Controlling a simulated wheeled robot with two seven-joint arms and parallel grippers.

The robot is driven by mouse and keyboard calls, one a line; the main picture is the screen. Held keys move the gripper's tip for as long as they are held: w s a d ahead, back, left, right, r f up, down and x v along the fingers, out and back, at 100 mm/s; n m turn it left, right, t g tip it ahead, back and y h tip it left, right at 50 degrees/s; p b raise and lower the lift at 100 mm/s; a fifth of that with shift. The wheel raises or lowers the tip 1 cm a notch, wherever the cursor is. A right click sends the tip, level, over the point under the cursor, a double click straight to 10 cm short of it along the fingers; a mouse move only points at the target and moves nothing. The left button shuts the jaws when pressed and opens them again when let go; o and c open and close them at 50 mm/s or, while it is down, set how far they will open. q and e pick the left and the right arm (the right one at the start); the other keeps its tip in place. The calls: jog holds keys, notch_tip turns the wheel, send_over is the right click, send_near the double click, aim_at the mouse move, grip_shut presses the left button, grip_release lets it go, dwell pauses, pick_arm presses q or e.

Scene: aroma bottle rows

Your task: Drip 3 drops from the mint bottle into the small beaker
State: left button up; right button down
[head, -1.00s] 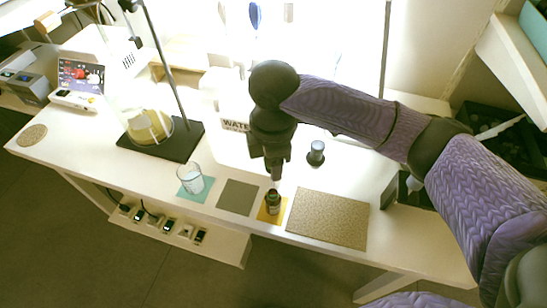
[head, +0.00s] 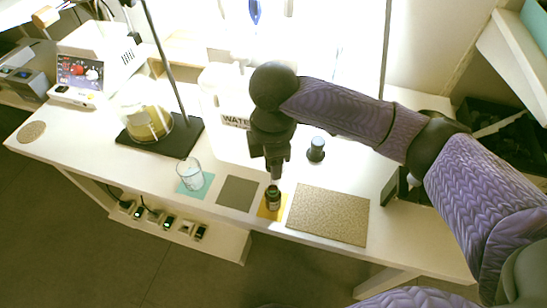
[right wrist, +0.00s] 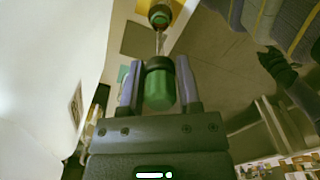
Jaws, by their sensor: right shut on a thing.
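The mint bottle (head: 273,199), small and dark, stands upright on a yellow mat (head: 265,213). In the right wrist view its open neck (right wrist: 160,16) shows at the top. My right gripper (head: 274,178) is just above the bottle, pointing down. In the right wrist view it (right wrist: 160,88) is shut on a dropper with a green bulb (right wrist: 160,90) and dark collar. The dropper's clear glass tube points at the bottle's neck; I cannot tell whether its tip is inside. The small beaker (head: 190,175), clear glass, stands on a teal mat (head: 205,188) to the left. My left gripper is not in view.
A grey-brown mat (head: 237,194) lies between the beaker and the bottle. A larger speckled mat (head: 328,215) lies to the right. A dark-topped small container (head: 316,150) stands behind. A flask with yellowish liquid (head: 146,122) and a stand are at the back left.

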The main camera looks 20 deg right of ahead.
jog(key=shift+f+b, duration=0.35)
jog(key=shift+f, duration=1.55)
jog(key=shift+f+b, duration=0.6)
jog(key=shift+f, duration=0.4)
jog(key=shift+f+b, duration=0.3)
jog(key=shift+f, duration=0.6)
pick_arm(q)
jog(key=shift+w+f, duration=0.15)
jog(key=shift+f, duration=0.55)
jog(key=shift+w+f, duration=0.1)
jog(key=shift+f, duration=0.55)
pick_arm(e)
jog(key=shift+f, duration=0.15)
jog(key=c, duration=1)
grip_release()
jog(key=shift+o, duration=0.2)
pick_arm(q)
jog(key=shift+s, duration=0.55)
